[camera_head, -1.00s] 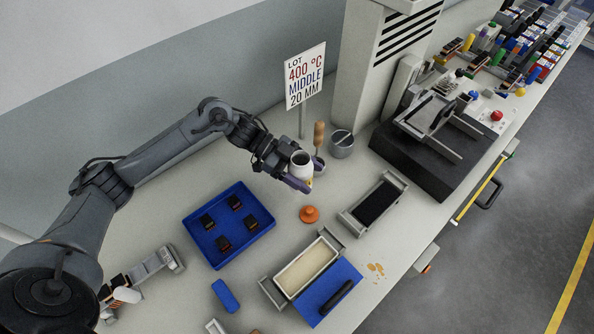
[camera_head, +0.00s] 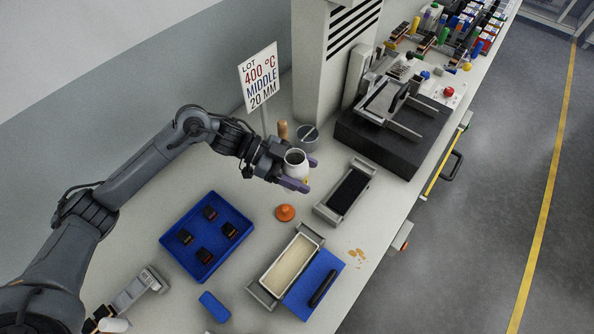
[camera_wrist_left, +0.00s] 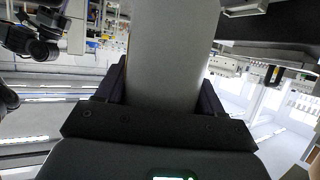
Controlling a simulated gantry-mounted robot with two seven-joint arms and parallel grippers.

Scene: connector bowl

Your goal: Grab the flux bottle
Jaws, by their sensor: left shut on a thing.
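The flux bottle (camera_head: 295,162) is a white bottle with a dark open mouth, upright or nearly so in the head view. My left gripper (camera_head: 302,174) is shut on it, with one purple-grey finger on its near side and the other on its far side. In the left wrist view the bottle (camera_wrist_left: 165,55) is a large pale shape between the dark fingers (camera_wrist_left: 160,95). I cannot tell whether its base is clear of the bench. My right gripper is not in view.
An orange conical piece (camera_head: 285,212) stands just in front of the bottle. A grey cup (camera_head: 307,140) and wooden handle (camera_head: 283,130) are behind it. A black-filled tray (camera_head: 347,193) lies to the right, a blue tray (camera_head: 204,270) with several dark parts to the left. The lot sign (camera_head: 259,77) stands behind.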

